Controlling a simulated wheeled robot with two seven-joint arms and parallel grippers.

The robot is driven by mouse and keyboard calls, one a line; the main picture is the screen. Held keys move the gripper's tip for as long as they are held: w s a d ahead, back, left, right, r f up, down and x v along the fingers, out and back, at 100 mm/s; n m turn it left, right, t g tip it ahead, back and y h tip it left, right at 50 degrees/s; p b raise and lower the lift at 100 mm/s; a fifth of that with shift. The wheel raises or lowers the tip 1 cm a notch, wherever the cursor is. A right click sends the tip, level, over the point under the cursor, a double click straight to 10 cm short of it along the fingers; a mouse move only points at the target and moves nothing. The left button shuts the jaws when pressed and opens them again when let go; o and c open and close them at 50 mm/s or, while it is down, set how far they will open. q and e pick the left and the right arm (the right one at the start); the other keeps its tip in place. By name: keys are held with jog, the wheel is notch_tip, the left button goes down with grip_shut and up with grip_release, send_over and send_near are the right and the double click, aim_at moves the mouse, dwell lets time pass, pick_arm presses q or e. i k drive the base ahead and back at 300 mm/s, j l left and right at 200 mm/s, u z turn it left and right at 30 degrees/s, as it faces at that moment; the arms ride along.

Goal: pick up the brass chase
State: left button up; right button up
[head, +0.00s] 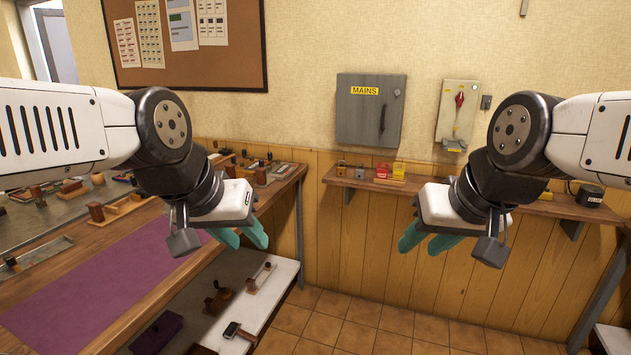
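I cannot pick out a brass chase with certainty in the head view; the small items on the bench are too small to tell apart. My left gripper (245,241) hangs in the air in front of the bench's right end, its teal fingers apart and nothing between them. My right gripper (420,247) hangs in front of the wood-panelled wall, below the wall shelf, its teal fingers also apart and empty. Neither gripper touches anything.
A wooden bench (285,178) with a purple mat (110,270) and several small tools runs along the left. A low white shelf (262,302) below it holds a few items. A wall shelf (365,184) carries small boxes. Tiled floor (350,335) is clear in the middle.

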aim_at(234, 172)
jog(key=i+l+u, duration=0.1)
jog(key=i+u, duration=0.35)
jog(key=i+l+u, duration=0.45)
jog(key=i, duration=0.15)
jog(key=i+l+u, duration=0.2)
jog(key=u, duration=0.15)
jog(key=i+l+u, duration=0.45)
jog(key=l+u, duration=0.25)
jog(key=i+l+u, duration=0.15)
jog(key=l+u, duration=0.2)
jog(key=i+l+u, duration=0.1)
jog(key=l+u, duration=0.6)
jog(key=l, duration=0.15)
